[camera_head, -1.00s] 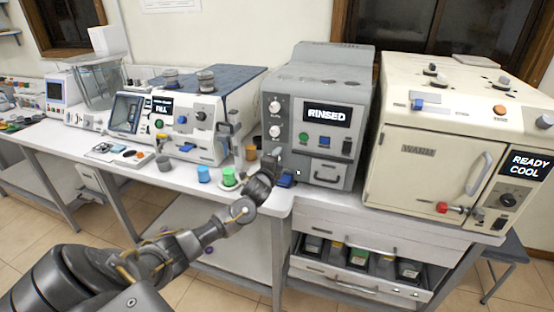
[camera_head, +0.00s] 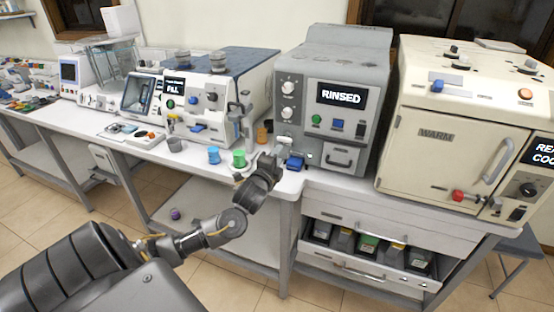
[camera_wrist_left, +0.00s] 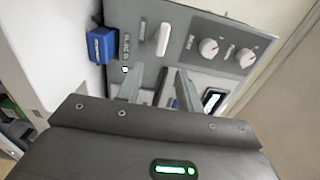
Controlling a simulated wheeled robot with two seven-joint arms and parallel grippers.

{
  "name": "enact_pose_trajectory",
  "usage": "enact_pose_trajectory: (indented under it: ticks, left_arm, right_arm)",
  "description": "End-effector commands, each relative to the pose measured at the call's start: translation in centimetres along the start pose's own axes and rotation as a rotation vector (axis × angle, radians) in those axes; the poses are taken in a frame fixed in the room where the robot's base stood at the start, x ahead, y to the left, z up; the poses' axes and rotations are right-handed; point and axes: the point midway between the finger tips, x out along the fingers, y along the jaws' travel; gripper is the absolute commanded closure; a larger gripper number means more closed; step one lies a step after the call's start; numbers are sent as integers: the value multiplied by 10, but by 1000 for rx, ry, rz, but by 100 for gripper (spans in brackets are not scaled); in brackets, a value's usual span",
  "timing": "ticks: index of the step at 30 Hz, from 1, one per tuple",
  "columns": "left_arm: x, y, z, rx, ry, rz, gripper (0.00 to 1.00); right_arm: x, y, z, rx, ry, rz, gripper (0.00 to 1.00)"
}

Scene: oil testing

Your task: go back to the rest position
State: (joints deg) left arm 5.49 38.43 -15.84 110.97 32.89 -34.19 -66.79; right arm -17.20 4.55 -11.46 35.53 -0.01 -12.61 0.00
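My left gripper (camera_head: 277,155) is in front of the lower left of the grey machine marked "RINSED" (camera_head: 340,70), above the bench edge. The grey machine's panel, with a white lever (camera_wrist_left: 163,40) and round knobs, lies beyond the fingertips. A blue block (camera_head: 294,163) is beside the gripper; it also shows in the left wrist view (camera_wrist_left: 101,45). Whether the fingertips touch the panel cannot be told. My right gripper is not in view.
A cream oven marked "WARM" (camera_head: 445,155) stands right of the grey machine. A "FILL" machine (camera_head: 205,110) stands left, with green (camera_head: 239,158) and blue (camera_head: 214,155) cups before it. An open drawer (camera_head: 345,258) below holds several bottles. Floor is free in front.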

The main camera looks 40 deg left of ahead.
Motion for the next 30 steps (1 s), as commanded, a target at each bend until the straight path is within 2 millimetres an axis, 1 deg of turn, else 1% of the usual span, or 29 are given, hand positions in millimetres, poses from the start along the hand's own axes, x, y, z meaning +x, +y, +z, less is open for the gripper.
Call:
enact_pose_trajectory:
  ticks: [15,17,19,20,23,24,26,27,29,30]
  left_arm:
    - [0,1,0,-3,0,2,64]
    - [-4,6,-3,-19,5,19,64]
    - [-13,22,-11,-65,13,69,64]
    - [-20,32,-16,-94,19,101,64]
    - [-55,76,-38,-240,28,259,64]
    - [-75,96,-48,-312,25,341,64]
    - [-111,126,-64,-425,7,474,64]
    - [-136,143,-72,-500,-16,560,64]
    - [-173,164,-84,-596,-58,677,64]
    - [-195,174,-89,-649,-90,742,64]
  right_arm:
    - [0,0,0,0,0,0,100]
    - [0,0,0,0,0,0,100]
    - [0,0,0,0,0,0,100]
    - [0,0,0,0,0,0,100]
    - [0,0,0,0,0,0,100]
    - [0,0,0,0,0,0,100]
    - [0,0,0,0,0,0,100]
    - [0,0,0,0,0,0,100]
    - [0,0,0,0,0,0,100]
    - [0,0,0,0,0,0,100]
